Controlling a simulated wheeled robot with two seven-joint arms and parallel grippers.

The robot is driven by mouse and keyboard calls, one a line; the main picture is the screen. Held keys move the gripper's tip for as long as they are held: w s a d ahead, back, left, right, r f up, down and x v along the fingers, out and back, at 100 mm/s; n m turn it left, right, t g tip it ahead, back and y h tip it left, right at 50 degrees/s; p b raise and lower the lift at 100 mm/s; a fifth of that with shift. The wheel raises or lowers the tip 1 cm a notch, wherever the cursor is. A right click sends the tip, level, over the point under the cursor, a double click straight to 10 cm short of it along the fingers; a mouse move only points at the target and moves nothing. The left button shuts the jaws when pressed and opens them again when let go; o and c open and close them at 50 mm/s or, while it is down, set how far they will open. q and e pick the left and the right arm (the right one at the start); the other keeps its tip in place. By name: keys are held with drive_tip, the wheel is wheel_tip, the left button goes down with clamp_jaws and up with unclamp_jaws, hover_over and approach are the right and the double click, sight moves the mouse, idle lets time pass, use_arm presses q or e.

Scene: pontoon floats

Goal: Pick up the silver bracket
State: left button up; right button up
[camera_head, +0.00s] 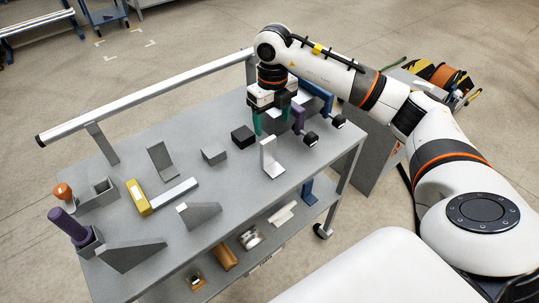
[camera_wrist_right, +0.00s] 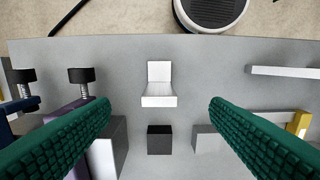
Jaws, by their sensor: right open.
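The silver bracket (camera_head: 272,165) is a pale L-shaped piece standing near the front edge of the grey cart top, its upright plate rising from a flat foot. In the right wrist view the bracket (camera_wrist_right: 159,72) sits at upper middle, between the lines of the two fingers and beyond their tips. My right gripper (camera_head: 276,121) has green pads and points down above the table, behind the bracket and apart from it. In the wrist view the right gripper (camera_wrist_right: 160,106) is wide open with nothing held. My left gripper is not in view.
A black cube (camera_head: 243,136) and a grey block (camera_head: 214,153) stand left of the gripper. Purple and blue pieces with black knobs (camera_head: 310,138) stand close on its right. A dark grey angle (camera_head: 162,160) and yellow-ended bar (camera_head: 139,197) lie farther left. A rail (camera_head: 150,95) runs behind.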

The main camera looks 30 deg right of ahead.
sight(269, 140)
drive_tip(key=f+p, duration=0.1)
drive_tip(key=f, duration=0.2)
drive_tip(key=f+p, duration=0.1)
drive_tip(key=f, duration=0.3)
drive_tip(key=w+f+p, duration=0.1)
drive_tip(key=f+p, duration=0.1)
drive_tip(key=f, duration=0.1)
drive_tip(key=shift+w+f, duration=0.1)
drive_tip(key=shift+f, duration=0.8)
drive_tip(key=c, duration=1.2)
drive_tip(key=shift+c, duration=0.4)
drive_tip(key=shift+r, duration=0.15)
